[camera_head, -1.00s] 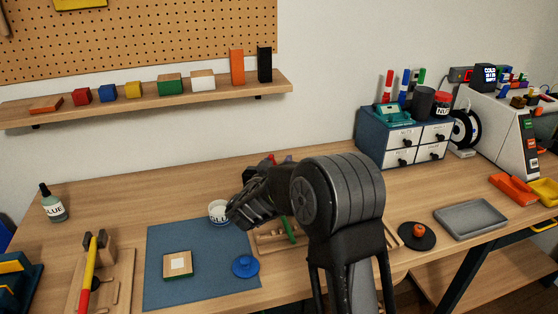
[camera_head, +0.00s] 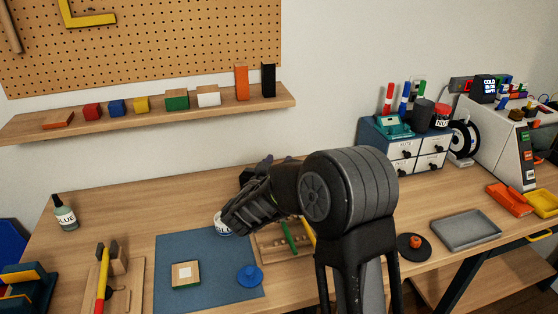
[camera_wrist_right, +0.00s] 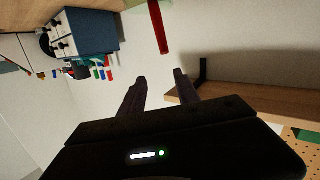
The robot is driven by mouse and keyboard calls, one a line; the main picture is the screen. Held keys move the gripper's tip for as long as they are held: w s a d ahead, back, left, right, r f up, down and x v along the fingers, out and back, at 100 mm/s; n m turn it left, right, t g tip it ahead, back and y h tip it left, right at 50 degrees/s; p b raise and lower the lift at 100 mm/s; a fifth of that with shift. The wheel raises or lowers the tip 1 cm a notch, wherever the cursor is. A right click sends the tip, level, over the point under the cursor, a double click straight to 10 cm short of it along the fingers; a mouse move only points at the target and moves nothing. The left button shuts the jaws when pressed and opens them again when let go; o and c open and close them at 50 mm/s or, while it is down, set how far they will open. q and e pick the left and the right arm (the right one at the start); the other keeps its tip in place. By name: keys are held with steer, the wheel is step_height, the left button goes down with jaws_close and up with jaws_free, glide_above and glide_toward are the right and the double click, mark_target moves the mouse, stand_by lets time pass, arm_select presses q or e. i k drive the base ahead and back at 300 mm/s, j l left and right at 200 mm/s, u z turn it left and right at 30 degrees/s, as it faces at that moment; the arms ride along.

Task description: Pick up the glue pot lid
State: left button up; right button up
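The blue round lid with a small knob (camera_head: 250,276) lies on the right part of the blue mat (camera_head: 204,248). The white glue pot (camera_head: 219,224) stands at the back of the mat, partly hidden behind my right gripper (camera_head: 240,214). My right gripper is above and behind the lid in the picture, apart from it. In the right wrist view its two fingers (camera_wrist_right: 160,77) are spread with nothing between them. The lid is not in the right wrist view. My left gripper is not in view.
A wooden rack (camera_head: 270,246) is to the right, partly behind my right arm. A hammer (camera_head: 103,275) and a glue bottle (camera_head: 64,212) are at left. A dark disc with an orange knob (camera_head: 415,243) is at right.

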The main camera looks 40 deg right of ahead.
mark_target(249, 277)
steer(key=k+j, duration=0.2)
steer(key=j, duration=0.2)
steer(key=k+j, duration=0.2)
steer(key=j, duration=0.2)
steer(key=k+j, duration=0.2)
steer(key=j, duration=0.2)
